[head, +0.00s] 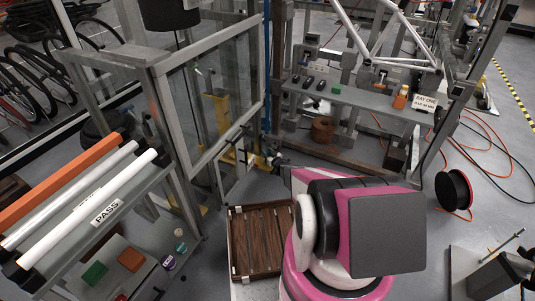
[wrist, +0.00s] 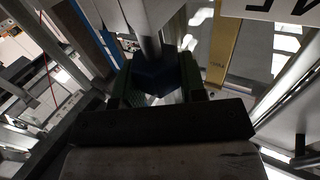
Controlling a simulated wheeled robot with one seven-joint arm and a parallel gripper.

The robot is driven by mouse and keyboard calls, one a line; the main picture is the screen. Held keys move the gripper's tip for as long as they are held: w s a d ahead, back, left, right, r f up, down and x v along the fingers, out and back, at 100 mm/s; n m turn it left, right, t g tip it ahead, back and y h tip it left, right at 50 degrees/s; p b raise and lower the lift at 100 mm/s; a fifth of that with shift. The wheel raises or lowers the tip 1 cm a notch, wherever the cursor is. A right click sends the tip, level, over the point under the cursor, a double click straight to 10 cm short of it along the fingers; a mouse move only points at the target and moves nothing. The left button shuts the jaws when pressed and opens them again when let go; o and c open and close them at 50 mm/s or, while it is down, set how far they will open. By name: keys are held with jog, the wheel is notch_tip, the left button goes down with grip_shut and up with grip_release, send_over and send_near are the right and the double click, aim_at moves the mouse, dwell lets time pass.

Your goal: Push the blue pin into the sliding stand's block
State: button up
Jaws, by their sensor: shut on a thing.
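My gripper (head: 273,160) is at the lower right corner of the glass-panelled frame in the head view, small and partly hidden by my arm. In the wrist view my gripper (wrist: 157,92) is shut on a dark blue piece, which looks like the blue pin (wrist: 155,77). A grey cylindrical bar or post stands right beyond it. Deep shadow hides whether the pin touches anything or sits in a hole. I cannot clearly make out the sliding stand's block in either view.
A metal frame with glass panels (head: 213,90) stands left of my gripper. A bench with tubes (head: 88,205) is at left, a grey shelf (head: 365,98) at the back, a black cable reel (head: 453,190) at right.

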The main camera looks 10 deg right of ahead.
jog(key=shift+r, duration=0.15)
jog(key=shift+r, duration=0.3)
dwell(1.2)
jog(key=shift+f, duration=0.45)
jog(key=shift+r, duration=0.45)
dwell(0.9)
jog(key=shift+f, duration=0.5)
dwell(1.0)
jog(key=o, duration=0.9)
